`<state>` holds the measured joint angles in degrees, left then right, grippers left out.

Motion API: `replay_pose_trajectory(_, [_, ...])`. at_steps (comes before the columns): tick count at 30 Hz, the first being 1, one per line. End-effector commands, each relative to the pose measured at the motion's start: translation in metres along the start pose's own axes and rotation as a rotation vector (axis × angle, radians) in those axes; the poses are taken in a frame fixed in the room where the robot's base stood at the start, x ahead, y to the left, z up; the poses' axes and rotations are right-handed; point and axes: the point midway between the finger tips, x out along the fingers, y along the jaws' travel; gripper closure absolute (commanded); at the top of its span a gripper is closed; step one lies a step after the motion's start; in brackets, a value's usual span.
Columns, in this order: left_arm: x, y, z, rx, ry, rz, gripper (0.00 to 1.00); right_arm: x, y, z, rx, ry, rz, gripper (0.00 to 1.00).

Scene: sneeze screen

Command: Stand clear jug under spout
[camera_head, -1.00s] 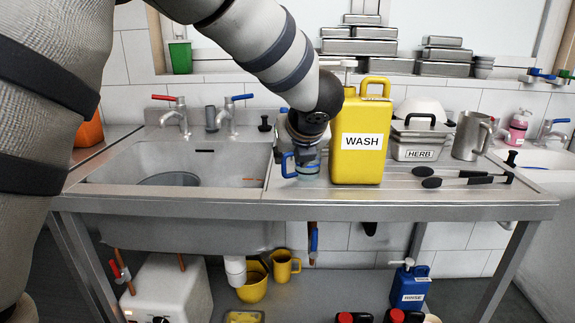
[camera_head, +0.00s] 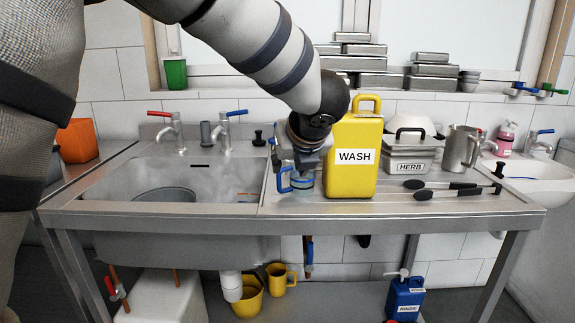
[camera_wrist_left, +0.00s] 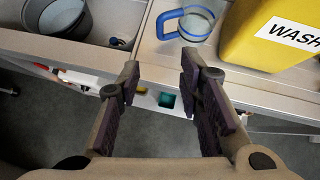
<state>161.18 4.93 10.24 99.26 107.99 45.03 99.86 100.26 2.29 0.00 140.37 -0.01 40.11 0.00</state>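The clear jug with a blue handle (camera_head: 302,183) stands on the steel drainboard, left of the yellow WASH container (camera_head: 352,178). My left arm covers part of the jug in the head view. In the left wrist view the jug (camera_wrist_left: 201,20) stands beyond the fingertips, its blue handle to the left. My left gripper (camera_wrist_left: 160,72) is open and empty, with both fingers apart. In the head view the gripper (camera_head: 306,160) is just above and by the jug; its fingertips are hard to make out. A red-handled tap (camera_head: 177,130) and a blue-handled tap (camera_head: 226,129) stand behind the sink. My right gripper is not in view.
The sink basin (camera_head: 115,195) is left of the jug, with a dark round vessel (camera_head: 165,195) in it. The HERB container (camera_head: 410,155), a metal pitcher (camera_head: 459,149) and black-handled utensils (camera_head: 445,190) are on the right. Bare drainboard shows at the front edge.

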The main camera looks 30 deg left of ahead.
Motion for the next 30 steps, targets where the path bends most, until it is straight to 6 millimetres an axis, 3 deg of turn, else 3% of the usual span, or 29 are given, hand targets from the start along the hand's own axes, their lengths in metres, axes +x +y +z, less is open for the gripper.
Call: replay_pose_trajectory(30, [-0.044,0.0,0.0,0.0,0.001,0.0,0.67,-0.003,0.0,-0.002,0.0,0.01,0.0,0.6])
